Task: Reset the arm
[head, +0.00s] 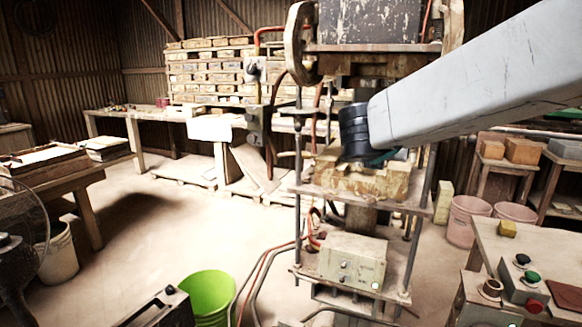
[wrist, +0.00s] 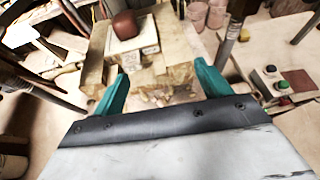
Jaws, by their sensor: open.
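My arm reaches in from the right in the head view, and its end is over the press bed. My gripper (wrist: 160,84) shows in the wrist view with two teal fingers spread wide apart and nothing between them. In the head view the fingers are mostly hidden behind the arm's dark end. The tile press (head: 367,62) stands at the centre, with its block-like bed (head: 350,181) on a metal plate. A reddish-brown rounded piece (wrist: 125,25) sits on a pale block (wrist: 133,45) on the bed, ahead of the fingers and apart from them.
Upright press rods (head: 298,200) flank the bed closely. A control table (head: 540,250) with buttons stands at the right. Pink buckets (head: 468,220) are behind it. A green bucket (head: 207,297) and hoses are on the floor in front. Open floor lies to the left.

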